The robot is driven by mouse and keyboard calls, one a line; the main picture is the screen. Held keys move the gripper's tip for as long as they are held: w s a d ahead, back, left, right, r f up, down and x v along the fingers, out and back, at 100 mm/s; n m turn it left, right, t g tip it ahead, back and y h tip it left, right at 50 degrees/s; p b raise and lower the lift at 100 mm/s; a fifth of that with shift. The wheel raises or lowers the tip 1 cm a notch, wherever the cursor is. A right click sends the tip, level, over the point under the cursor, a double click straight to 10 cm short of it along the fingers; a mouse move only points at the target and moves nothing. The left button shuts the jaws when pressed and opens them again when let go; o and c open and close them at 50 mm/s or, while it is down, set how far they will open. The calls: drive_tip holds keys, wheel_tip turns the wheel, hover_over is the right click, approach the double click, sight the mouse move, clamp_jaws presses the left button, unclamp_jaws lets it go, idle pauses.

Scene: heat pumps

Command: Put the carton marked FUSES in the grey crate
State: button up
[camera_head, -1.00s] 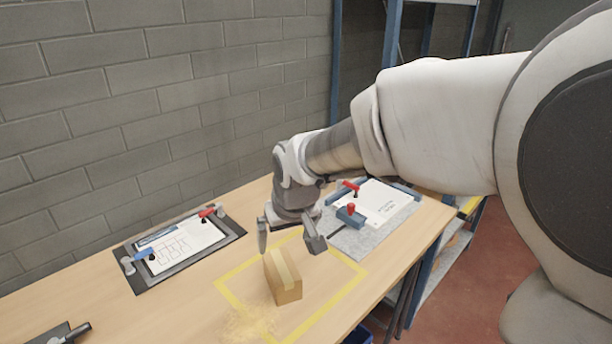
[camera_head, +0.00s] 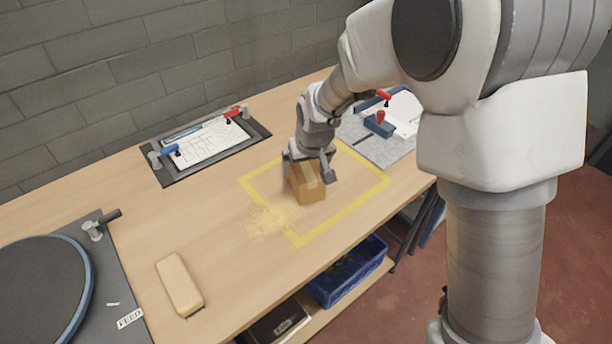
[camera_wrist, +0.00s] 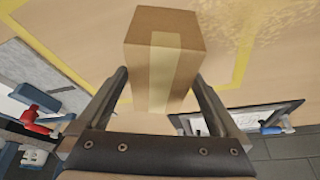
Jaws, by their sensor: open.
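A brown cardboard carton (camera_head: 307,184) with a pale tape strip stands inside the yellow-taped rectangle on the wooden bench. No FUSES marking can be read on the faces in view. My gripper (camera_head: 310,168) is at the carton from above, with its fingers spread. In the wrist view my open gripper (camera_wrist: 160,85) has one finger on each side of the carton (camera_wrist: 163,60), and gaps show beside it. I see no grey crate in these frames.
A blue crate (camera_head: 345,272) sits on the shelf below the bench's front edge. A tan block (camera_head: 179,285) and a round dark plate (camera_head: 40,290) lie at left. Sawdust (camera_head: 270,219) lies beside the carton.

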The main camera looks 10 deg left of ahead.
drive_tip(key=shift+x, duration=1.25)
drive_tip(key=shift+f+b, duration=0.25)
drive_tip(key=shift+b, duration=0.15)
clamp_jaws()
drive_tip(key=shift+r, duration=0.2)
